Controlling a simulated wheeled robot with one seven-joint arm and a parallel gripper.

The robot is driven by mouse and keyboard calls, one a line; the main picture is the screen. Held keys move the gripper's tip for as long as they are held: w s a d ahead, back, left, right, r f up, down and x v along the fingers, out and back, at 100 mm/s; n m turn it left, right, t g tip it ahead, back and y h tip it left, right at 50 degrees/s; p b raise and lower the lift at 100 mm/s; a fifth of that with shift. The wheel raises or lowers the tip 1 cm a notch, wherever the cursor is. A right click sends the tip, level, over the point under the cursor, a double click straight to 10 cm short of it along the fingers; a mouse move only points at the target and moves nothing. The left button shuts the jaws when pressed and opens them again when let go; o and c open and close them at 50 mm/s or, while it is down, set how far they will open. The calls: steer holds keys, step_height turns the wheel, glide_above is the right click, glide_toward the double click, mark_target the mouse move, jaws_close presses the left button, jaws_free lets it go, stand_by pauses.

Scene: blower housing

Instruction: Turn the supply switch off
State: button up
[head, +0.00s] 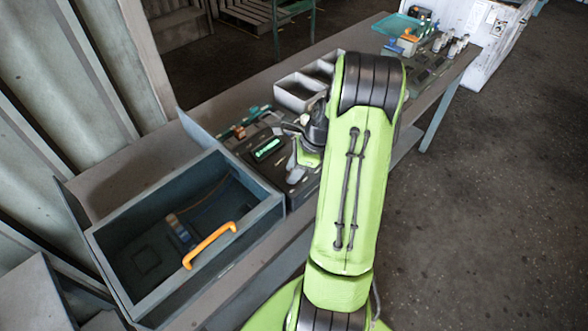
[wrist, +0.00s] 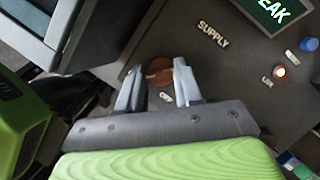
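The supply switch is a round brown knob (wrist: 159,71) on a dark panel (wrist: 225,85), next to the raised word SUPPLY, in the wrist view. A small pale mark lies just below it. My gripper (wrist: 158,82) has its two grey fingers apart, one on each side of the knob. I cannot tell whether they touch it. A lamp (wrist: 280,72) on the panel glows orange-white. In the head view my gripper (head: 300,162) is at the panel's right side, largely behind my green arm. The knob is not discernible there.
A blue button (wrist: 309,44) and a green display (wrist: 287,12) are on the panel. An open grey drawer (head: 160,235) with an orange handle (head: 209,244) stands left of it. Grey bins (head: 297,92) stand behind. Small parts (head: 425,40) fill the bench's far end.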

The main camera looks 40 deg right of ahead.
steer(key=c, duration=0.5)
steer(key=shift+r+n+p, duration=0.1)
steer(key=shift+n+p, duration=0.2)
steer(key=n+g+p, duration=0.1)
steer(key=n+p, duration=0.1)
steer(key=shift+r+n+y, duration=0.1)
steer(key=shift+n+y, duration=0.2)
steer(key=shift+y, duration=0.1)
steer(key=n+p, duration=0.1)
steer(key=n, duration=0.1)
steer(key=n+g+p, duration=0.1)
steer(key=n, duration=0.1)
steer(key=shift+w+n+g+y, duration=0.2)
steer(key=shift+n+g+y, duration=0.1)
steer(key=n+g, duration=0.1)
steer(key=n, duration=0.1)
steer(key=n+g, duration=0.1)
steer(key=n, duration=0.2)
steer(key=shift+w, duration=0.2)
steer(key=shift+n+g+h+b, duration=0.2)
steer(key=shift+n+g+h, duration=0.2)
steer(key=shift+n, duration=0.85)
steer(key=shift+n+g+h+b, duration=0.15)
steer(key=shift+n+g+h, duration=0.25)
steer(key=shift+n, duration=0.85)
